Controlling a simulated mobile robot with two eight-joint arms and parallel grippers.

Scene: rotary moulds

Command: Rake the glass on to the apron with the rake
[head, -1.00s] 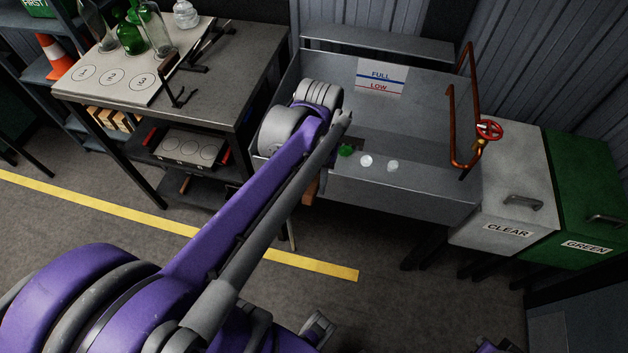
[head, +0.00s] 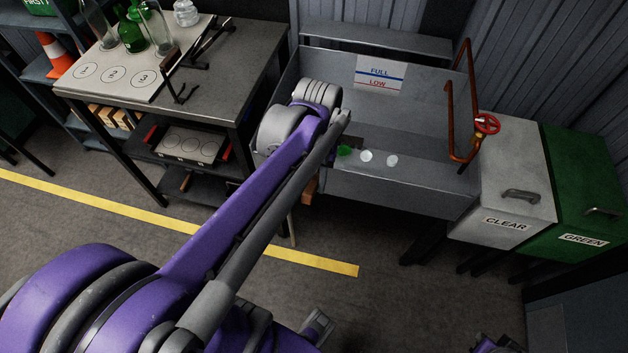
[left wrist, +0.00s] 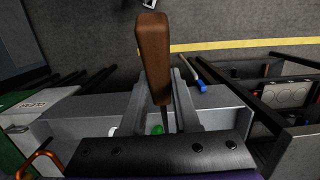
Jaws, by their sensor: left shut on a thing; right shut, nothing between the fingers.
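My left gripper (left wrist: 160,98) is shut on the rake's brown handle (left wrist: 153,50). Its thin dark shaft runs down toward the tank, and the rake's head is hidden behind my wrist. In the head view my left arm covers most of the rake. A green glass piece (head: 345,151) and two clear pieces (head: 366,156) (head: 391,160) lie in a row near the front of the grey tank (head: 400,190). The green piece (left wrist: 157,129) shows close beside the shaft in the left wrist view. I cannot tell which surface is the apron. My right gripper (head: 318,326) is low at the bottom, shut and empty.
A copper pipe with a red valve wheel (head: 487,124) stands at the tank's right end. The CLEAR bin (head: 510,190) and GREEN bin (head: 585,200) are right of it. A table (head: 235,90) with bottles stands left. A blue-ended wooden tool (left wrist: 201,86) shows near the tank's front.

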